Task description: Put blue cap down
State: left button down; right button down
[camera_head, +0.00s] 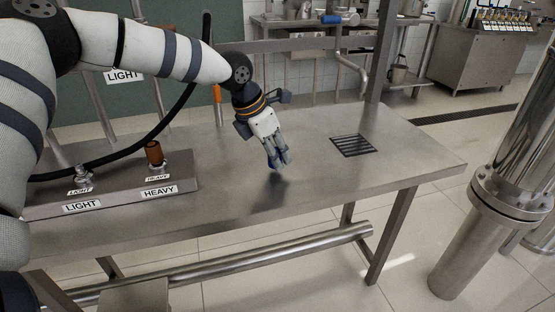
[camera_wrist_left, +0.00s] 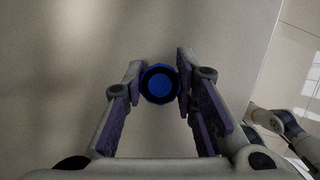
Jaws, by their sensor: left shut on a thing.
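My left gripper (camera_head: 278,163) points down over the middle of the steel table (camera_head: 310,190). It is shut on the blue cap, which shows round and blue between the fingertips in the left wrist view (camera_wrist_left: 160,84). In the head view the fingers mostly hide the cap. A shadow lies on the table below the fingers; I cannot tell whether the cap touches the table. My right gripper is not seen in the head view.
A raised steel block with LIGHT and HEAVY labels (camera_head: 158,191) stands at the left of the table, with a brown cap (camera_head: 154,152) on the HEAVY side. A black slatted grate (camera_head: 353,146) lies to the right. Bare table surrounds my gripper. A steel column (camera_head: 510,190) stands beyond the right edge.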

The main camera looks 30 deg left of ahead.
pick_arm(q)
jog(key=shift+f, duration=0.75)
jog(key=shift+s+f, duration=0.1)
jog(key=shift+f, duration=0.35)
jog(key=c, duration=1.3)
grip_release()
jog(key=shift+c, duration=0.2)
jog(key=shift+o, duration=0.2)
jog(key=shift+f, duration=0.1)
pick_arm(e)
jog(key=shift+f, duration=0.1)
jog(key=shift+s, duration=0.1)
pick_arm(q)
jog(key=p+v, duration=0.2)
jog(key=v, duration=1.1)
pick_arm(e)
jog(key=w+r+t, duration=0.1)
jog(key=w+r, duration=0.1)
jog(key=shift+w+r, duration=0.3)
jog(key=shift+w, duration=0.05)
